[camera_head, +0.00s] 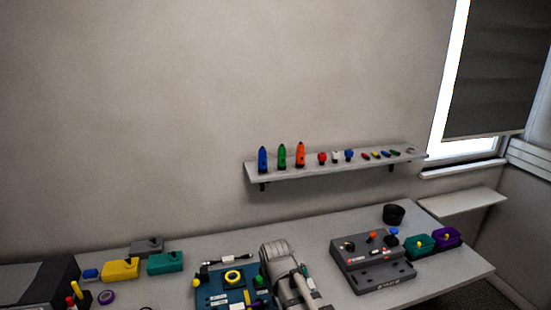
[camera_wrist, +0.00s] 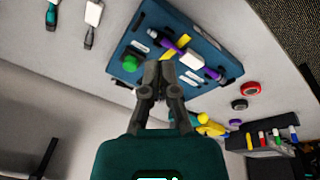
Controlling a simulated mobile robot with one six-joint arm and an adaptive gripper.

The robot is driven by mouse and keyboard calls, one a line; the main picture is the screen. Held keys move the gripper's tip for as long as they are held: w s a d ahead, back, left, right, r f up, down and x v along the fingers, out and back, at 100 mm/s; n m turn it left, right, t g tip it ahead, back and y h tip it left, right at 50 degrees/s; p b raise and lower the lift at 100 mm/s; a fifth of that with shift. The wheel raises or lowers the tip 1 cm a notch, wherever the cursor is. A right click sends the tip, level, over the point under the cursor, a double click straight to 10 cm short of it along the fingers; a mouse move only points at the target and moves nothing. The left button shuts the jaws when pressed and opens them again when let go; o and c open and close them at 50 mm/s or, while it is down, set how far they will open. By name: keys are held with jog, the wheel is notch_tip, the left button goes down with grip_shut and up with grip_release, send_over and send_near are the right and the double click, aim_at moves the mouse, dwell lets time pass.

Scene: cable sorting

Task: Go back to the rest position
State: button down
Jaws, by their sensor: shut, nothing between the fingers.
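My gripper (camera_wrist: 160,70) is shut and empty, with its two dark fingers together in the wrist view. It is in front of the near edge of a blue board (camera_wrist: 222,57), and I cannot tell its height above it. A green knob (camera_wrist: 131,63) is on the board left of my fingertips. In the head view my arm stands at the right side of the blue board (camera_head: 208,285) and hides part of it. My fingers cannot be made out there.
A grey device (camera_head: 375,277) with knobs, a black cup (camera_head: 394,214) and teal and purple boxes (camera_head: 446,237) stand at the right of the table. Yellow (camera_head: 121,270) and teal (camera_head: 165,263) boxes stand at the left. A wall shelf (camera_head: 330,168) holds small coloured items.

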jog(key=s+d+m+g, duration=0.1)
jog(key=s+d+m, duration=0.2)
jog(key=d, duration=0.6)
jog(key=s+d+m+g, duration=0.1)
jog(key=s+d+m, duration=0.3)
jog(key=d+m, duration=0.3)
jog(key=shift+d+f+m+h, duration=0.3)
jog(key=shift+d+f, duration=0.15)
jog(key=shift+d, duration=0.5)
